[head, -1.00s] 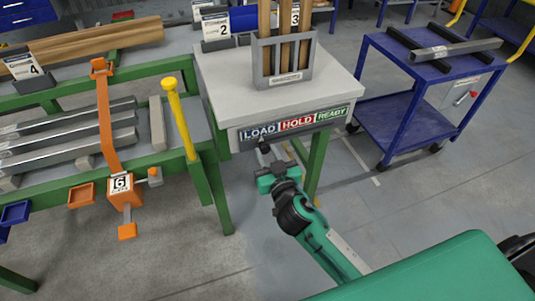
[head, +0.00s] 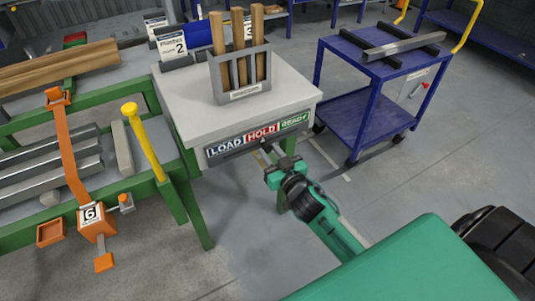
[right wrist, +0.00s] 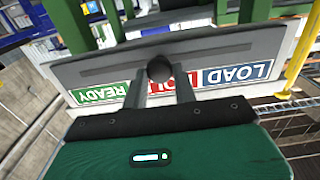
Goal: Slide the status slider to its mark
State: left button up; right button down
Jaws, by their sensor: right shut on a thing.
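The status board (head: 212,160) is on the front edge of the grey-topped table, with blue LOAD, red HOLD and green READY fields. The slider's dark round knob (right wrist: 159,69) shows in the right wrist view in front of the HOLD field. My right gripper (head: 271,154) is at the board below HOLD, with its fingers shut on the knob; its fingers also show in the right wrist view (right wrist: 160,82), one on each side of the knob. The knob is hard to make out in the head view. My left gripper is not in view.
A grey holder (head: 228,88) with upright wooden pieces stands on the table (head: 180,100). A blue cart (head: 362,115) carrying metal bars stands to the right. A yellow post (head: 146,145) and an orange stop (head: 92,222) marked 6 are at left. Open floor lies in front.

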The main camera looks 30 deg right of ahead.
jog(key=c, duration=1.1)
grip_release()
jog(key=shift+s, duration=0.5)
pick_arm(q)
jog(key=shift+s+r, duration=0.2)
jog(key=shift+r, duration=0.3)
pick_arm(e)
jog(key=s, duration=1.2)
jog(key=shift+s+d, duration=0.2)
jog(key=shift+s, duration=0.2)
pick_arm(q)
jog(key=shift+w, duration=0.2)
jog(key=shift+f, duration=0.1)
